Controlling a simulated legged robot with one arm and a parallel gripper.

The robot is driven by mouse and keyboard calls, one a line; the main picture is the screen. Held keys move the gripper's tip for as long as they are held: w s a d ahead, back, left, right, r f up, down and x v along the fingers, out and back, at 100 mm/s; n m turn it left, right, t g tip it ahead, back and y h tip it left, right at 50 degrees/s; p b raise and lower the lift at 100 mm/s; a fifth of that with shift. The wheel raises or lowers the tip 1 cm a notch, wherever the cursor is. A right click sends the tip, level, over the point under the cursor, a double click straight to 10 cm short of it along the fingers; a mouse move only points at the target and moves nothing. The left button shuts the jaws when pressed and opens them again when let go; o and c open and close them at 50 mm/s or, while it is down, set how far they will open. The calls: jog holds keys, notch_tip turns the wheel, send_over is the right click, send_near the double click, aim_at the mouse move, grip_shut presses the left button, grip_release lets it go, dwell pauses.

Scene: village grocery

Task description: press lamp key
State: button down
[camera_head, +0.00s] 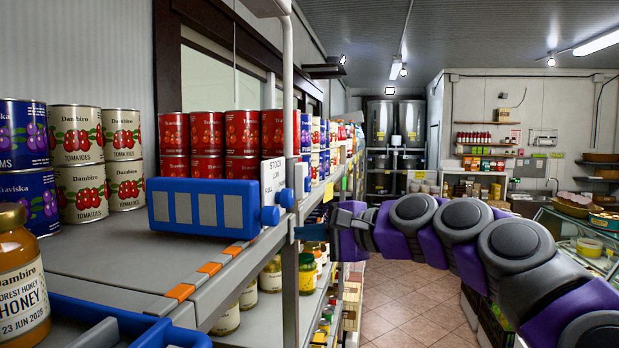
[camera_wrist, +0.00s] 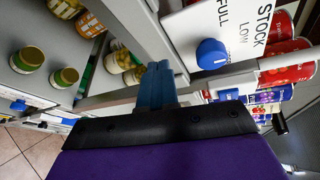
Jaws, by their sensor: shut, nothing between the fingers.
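A white panel (camera_head: 273,172) marked STOCK, LOW and FULL is fixed at the end of the shelf; it also shows in the wrist view (camera_wrist: 250,45). A round blue knob (camera_wrist: 211,53) sits on it. In the head view, blue knobs (camera_head: 269,215) stand beside a blue box with grey panels (camera_head: 206,208). No part carries a readable lamp label, so I cannot tell which is the lamp key. My gripper (camera_head: 312,232) is shut and empty beside the shelf end, right of the knobs. In the wrist view its blue fingertips (camera_wrist: 157,68) are together, apart from the knob.
Tomato cans (camera_head: 75,165) and a honey jar (camera_head: 20,270) stand on the upper shelf. A blue tray (camera_head: 110,325) lies at the front. Lower shelves hold jars (camera_head: 271,275). The tiled aisle floor (camera_head: 400,310) is clear to the right.

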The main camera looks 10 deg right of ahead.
aim_at(308, 184)
jog(key=w+d+r+m+t+p, duration=0.1)
jog(key=w+d+r+m+t, duration=0.1)
jog(key=w+d, duration=0.1)
jog(key=w+d+r+m+t+h+p, duration=0.1)
jog(key=w+d+r+m+t, duration=0.1)
jog(key=d, duration=0.4)
jog(key=w+d+r+m+t+p, duration=0.1)
jog(key=w+d+r+m, duration=0.1)
jog(key=w+d+m, duration=0.2)
jog(key=shift+w+d+t, duration=0.4)
jog(key=shift+w+d, duration=0.2)
jog(key=shift+d, duration=0.05)
jog(key=shift+a, duration=0.2)
jog(key=w+a, duration=0.2)
jog(key=a, duration=0.6)
jog(key=shift+w+a, duration=0.15)
jog(key=shift+w, duration=0.2)
dwell(0.8)
jog(key=shift+a, duration=0.35)
